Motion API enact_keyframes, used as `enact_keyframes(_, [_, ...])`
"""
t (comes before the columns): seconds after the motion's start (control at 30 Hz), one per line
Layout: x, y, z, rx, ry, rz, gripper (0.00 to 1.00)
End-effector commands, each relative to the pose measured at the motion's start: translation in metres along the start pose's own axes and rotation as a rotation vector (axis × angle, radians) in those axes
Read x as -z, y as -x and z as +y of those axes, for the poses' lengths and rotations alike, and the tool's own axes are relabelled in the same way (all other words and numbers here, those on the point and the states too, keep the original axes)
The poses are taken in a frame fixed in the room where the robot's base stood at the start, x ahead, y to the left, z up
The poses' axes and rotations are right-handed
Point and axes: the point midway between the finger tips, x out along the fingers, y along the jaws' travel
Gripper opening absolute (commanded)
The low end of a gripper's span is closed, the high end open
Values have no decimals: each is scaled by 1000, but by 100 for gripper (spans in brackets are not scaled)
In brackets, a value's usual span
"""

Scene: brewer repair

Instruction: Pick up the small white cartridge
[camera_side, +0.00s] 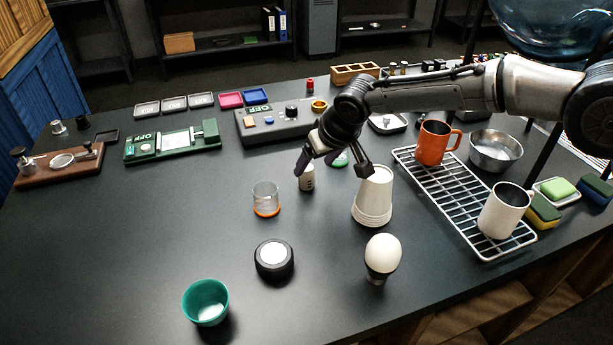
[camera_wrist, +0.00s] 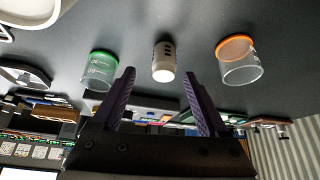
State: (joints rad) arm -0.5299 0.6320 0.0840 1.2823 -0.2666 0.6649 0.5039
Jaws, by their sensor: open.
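The small white cartridge (camera_side: 307,178) stands upright on the dark table in the side view, just below my gripper's left finger. In the wrist view the cartridge (camera_wrist: 164,62) has dark marks on its side and lies beyond and between my fingertips, with no finger touching it. My gripper (camera_side: 334,170) is open and empty, reaching down from the right; in the wrist view its two purple fingers (camera_wrist: 159,73) are spread apart. Whether the fingertips are level with the cartridge, I cannot tell.
A clear jar with an orange base (camera_side: 266,199) stands left of the cartridge. A green-lidded container (camera_wrist: 100,70) is on the other side, mostly hidden in the side view. Stacked white cups (camera_side: 373,197) stand close to the right.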

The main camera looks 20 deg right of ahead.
Motion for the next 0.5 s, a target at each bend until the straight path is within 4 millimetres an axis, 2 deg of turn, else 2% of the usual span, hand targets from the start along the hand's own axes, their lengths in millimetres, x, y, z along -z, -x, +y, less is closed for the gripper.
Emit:
enact_keyframes(0.33, [3, -42, -6, -1, 0, -1, 77])
enact_keyframes(0.5, [3, -51, -6, 0, 0, 2, 77])
